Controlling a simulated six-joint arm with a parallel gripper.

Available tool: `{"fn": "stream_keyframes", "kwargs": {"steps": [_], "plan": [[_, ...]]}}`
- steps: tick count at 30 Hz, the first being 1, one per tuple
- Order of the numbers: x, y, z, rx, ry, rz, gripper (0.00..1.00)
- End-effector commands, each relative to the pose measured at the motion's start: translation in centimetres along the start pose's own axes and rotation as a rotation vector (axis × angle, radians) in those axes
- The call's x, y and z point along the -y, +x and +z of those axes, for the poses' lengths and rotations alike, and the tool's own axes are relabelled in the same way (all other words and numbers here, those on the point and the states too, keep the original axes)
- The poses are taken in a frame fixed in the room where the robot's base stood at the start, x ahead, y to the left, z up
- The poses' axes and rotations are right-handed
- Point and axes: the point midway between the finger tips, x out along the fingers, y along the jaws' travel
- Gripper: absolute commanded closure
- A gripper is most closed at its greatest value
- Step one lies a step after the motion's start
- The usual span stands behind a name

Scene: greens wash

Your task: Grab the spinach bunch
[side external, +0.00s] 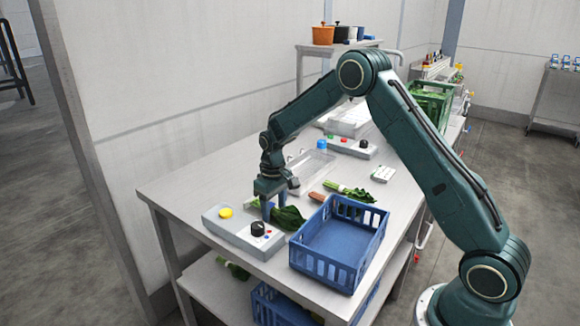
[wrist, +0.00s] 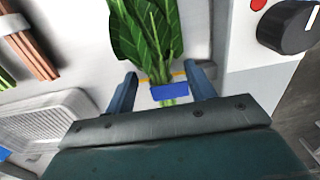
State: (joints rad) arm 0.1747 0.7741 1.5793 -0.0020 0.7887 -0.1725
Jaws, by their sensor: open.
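The spinach bunch (side external: 289,218) lies on the metal table, between a control box and a blue crate. In the wrist view the spinach bunch (wrist: 145,35) shows dark green leaves pointing away and pale green stems tied with a blue band. My gripper (side external: 268,212) points down at the stem end. In the wrist view my gripper (wrist: 160,72) is open, with one finger on each side of the banded stems and visible gaps between. The stem ends are partly hidden behind the gripper's body.
The empty blue crate (side external: 296,256) stands close to the right of the spinach. The control box (side external: 222,228) with yellow button and black knob is close on the left. Another leafy bunch (side external: 350,191), a reddish-brown bundle (wrist: 36,54) and a clear tub (side external: 311,166) lie farther back.

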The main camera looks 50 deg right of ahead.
Motion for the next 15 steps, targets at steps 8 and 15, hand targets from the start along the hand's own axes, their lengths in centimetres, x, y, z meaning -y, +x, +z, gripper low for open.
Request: {"fn": "stream_keyframes", "kwargs": {"steps": [8,15], "plan": [[0.00,-0.03,-0.01,0.000,0.000,0.000,0.67],[0.00,-0.05,-0.02,-0.001,0.000,0.000,0.99]]}}
